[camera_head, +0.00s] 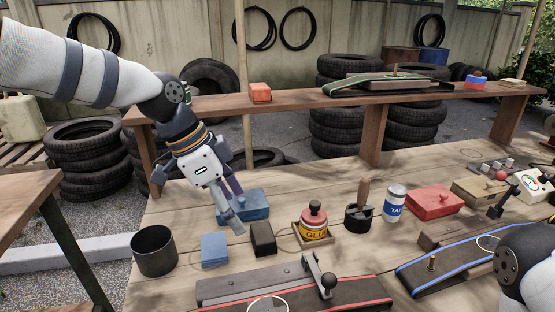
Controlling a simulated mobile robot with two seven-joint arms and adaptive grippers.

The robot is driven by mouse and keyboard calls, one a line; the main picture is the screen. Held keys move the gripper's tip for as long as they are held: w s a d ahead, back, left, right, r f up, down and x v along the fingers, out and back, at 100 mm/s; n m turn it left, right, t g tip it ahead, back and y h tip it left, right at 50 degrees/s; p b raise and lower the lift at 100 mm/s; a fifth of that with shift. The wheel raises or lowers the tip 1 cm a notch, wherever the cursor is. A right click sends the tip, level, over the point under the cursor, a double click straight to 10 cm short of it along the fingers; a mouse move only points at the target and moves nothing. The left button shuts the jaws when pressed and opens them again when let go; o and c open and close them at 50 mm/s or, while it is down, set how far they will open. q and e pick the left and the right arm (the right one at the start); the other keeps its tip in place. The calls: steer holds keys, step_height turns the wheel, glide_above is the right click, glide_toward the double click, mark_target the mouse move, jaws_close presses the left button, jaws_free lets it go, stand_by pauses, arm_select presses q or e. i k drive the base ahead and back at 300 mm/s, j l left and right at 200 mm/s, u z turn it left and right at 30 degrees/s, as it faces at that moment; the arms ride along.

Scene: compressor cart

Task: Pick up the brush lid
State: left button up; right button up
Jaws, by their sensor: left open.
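A dark cup (153,251), a blue block (214,249) and a black block (263,239) stand left of the can. A brush holder (358,217), a blue and white can (394,204) and a red box (435,203) stand to its right. Belt boards lie in front.

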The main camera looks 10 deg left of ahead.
mark_target(313, 216)
steer(key=k, duration=1.35)
